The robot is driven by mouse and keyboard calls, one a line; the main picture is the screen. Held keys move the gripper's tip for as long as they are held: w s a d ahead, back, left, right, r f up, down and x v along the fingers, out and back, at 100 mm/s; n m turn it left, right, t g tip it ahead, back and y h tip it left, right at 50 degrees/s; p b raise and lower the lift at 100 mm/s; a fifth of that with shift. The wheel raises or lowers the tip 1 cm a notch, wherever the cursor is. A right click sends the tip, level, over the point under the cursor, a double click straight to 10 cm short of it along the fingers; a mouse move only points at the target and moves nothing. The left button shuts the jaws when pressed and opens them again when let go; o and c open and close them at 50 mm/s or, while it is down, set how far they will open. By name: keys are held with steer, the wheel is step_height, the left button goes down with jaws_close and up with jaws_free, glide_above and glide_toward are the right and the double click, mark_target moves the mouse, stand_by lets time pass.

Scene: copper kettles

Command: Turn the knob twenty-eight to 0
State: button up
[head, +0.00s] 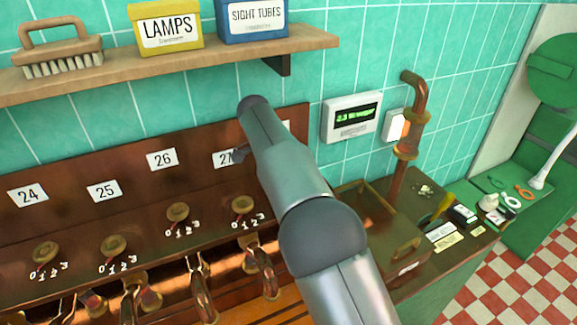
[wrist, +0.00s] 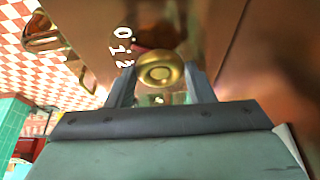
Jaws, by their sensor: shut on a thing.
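In the wrist view, a round brass knob (wrist: 160,69) sits between the two fingers of my gripper (wrist: 158,84), which is shut on it. White scale digits (wrist: 122,46), with 0, 1 and 2 readable, run beside the knob on the brown panel. I cannot tell which digit the knob points to. In the head view my arm covers this knob and most of the plate right of 27, so its number cannot be read.
Number plates 24 (head: 28,195), 25 (head: 103,191), 26 (head: 161,159) and 27 (head: 224,159) stand above similar knobs, including the one under 27 (head: 243,205). A shelf (head: 190,63) overhangs the panel. Copper pipes (head: 203,285) hang below. A copper pipe (head: 404,150) rises at right.

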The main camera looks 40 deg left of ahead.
steer(key=shift+a+r+m+g+h, duration=0.1)
steer(key=shift+m+g+h, duration=0.2)
steer(key=shift+m, duration=0.8)
steer(key=o, duration=1)
